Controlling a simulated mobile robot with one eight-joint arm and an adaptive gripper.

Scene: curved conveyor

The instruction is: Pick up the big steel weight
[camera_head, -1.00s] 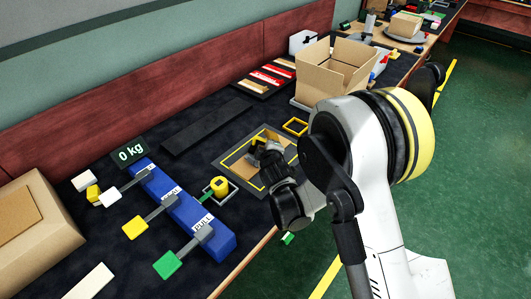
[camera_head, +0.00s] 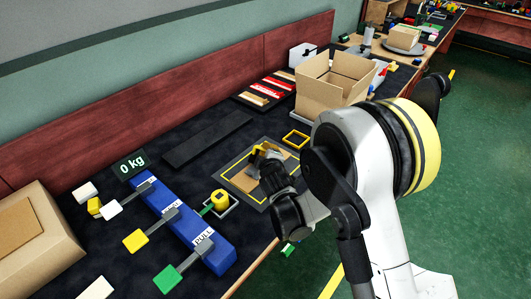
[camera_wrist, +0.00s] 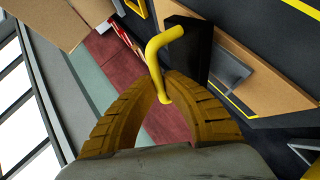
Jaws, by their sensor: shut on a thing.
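My gripper (camera_wrist: 165,90) is shut on the bent yellow handle (camera_wrist: 156,46) of a dark block (camera_wrist: 194,47), which I take to be the big steel weight. The curved yellow-brown fingers meet at the handle's lower end in the wrist view. In the head view my gripper (camera_head: 264,151) is over the yellow-outlined mat with a brown panel (camera_head: 244,182). The weight is too small and covered there to make out clearly. I cannot tell whether it touches the mat.
An open cardboard box (camera_head: 328,92) stands behind the mat, with a small yellow frame (camera_head: 296,140) between them. A closed carton (camera_head: 38,235) stands at front left. A dark slab (camera_head: 206,138) lies behind the mat.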

